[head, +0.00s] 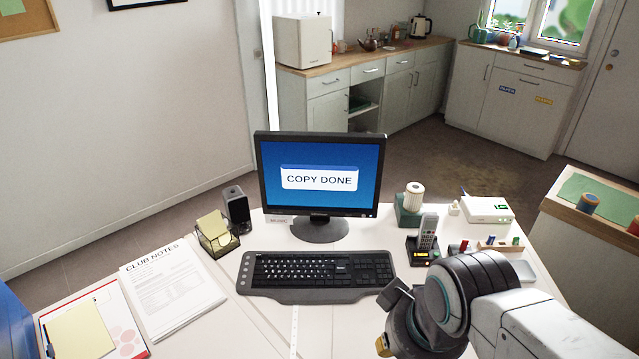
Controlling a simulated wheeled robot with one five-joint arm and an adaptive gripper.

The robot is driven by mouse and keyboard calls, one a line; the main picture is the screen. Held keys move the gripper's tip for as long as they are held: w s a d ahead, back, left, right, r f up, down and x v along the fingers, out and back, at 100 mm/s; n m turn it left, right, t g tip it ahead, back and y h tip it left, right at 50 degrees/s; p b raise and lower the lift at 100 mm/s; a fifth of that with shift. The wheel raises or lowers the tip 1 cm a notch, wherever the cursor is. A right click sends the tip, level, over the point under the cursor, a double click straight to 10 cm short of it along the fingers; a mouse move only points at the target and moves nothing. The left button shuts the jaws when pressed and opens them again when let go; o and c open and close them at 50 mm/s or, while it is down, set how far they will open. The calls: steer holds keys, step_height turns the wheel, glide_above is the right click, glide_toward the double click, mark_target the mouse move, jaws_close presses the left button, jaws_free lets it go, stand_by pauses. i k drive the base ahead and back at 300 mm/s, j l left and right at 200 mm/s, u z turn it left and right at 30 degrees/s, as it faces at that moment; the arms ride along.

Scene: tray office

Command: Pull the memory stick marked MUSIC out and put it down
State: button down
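A small pale tag (279,221) at the lower left edge of the monitor (258,190) carries lettering that looks like MUSIC. It is too small to tell whether it is the memory stick itself or a label by it. The monitor screen reads COPY DONE. My gripper (392,344) is at the bottom right, in front of and right of the keyboard, well apart from the tag. It points down and away from the camera, its fingertips are not clearly shown, and nothing can be seen in it.
The keyboard (318,270) lies before the monitor. A note holder (215,238) and dark speaker (236,208) stand left of it. A phone (427,232), a rack with small coloured items (500,243) and a white box (487,209) stand right. Papers (172,280) lie left.

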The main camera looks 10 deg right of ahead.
mark_target(462, 248)
steer(key=k+l+z, duration=0.1)
steer(key=z, duration=0.35)
steer(key=k+l+z, duration=0.15)
steer(key=z, duration=0.35)
